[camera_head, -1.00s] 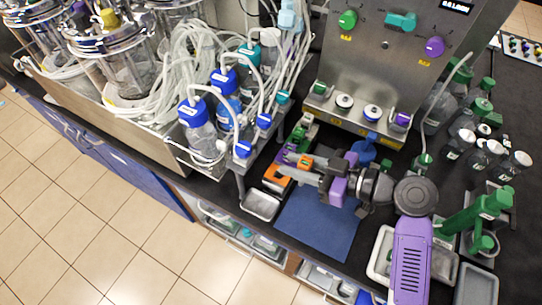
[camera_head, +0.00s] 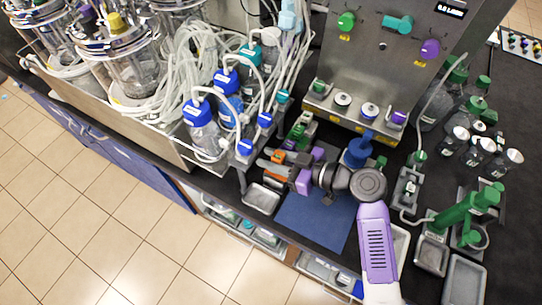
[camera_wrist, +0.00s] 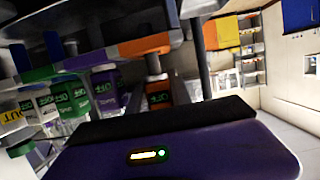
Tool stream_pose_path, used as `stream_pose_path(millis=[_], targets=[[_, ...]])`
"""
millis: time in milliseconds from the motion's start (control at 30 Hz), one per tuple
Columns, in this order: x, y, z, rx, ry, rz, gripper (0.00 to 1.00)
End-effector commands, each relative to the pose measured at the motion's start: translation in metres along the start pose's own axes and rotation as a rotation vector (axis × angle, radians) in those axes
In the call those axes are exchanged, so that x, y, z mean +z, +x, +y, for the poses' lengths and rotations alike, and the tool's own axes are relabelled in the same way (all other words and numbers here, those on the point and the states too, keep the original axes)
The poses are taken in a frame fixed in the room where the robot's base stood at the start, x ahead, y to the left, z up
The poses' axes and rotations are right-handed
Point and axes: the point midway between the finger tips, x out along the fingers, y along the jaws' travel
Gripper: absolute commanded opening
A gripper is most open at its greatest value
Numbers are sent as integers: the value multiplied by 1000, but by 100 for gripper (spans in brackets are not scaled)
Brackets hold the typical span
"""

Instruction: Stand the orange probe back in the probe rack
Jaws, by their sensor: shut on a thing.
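My gripper (camera_head: 277,163) reaches left over the dark bench, its grey fingers shut on the orange probe (camera_head: 278,157). An orange part of the probe shows between the fingers in the head view; its lower end is hidden there. The probe rack (camera_head: 300,130) stands by the bench's front edge, partly covered by my gripper. In the wrist view the rack's plate has green, purple and orange (camera_wrist: 145,46) sections. An orange-topped piece with a dark label (camera_wrist: 158,88) shows below the orange section. I cannot tell whether the probe is seated.
A blue mat (camera_head: 310,222) lies under my arm, with a metal tray (camera_head: 262,198) to its left. Blue-capped bottles (camera_head: 200,125) and tubing stand behind on the left. A steel control box (camera_head: 375,70) is at the back. Green-capped bottles (camera_head: 475,110) stand right.

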Motion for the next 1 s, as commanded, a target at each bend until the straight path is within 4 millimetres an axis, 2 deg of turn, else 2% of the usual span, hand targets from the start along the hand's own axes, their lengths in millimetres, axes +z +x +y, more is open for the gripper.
stream_pose_path(millis=[700,733,767,1000], targets=[[11,3,0,0,0,0,0],[11,3,0,0,0,-1,29],[11,3,0,0,0,-1,34],[11,3,0,0,0,0,34]])
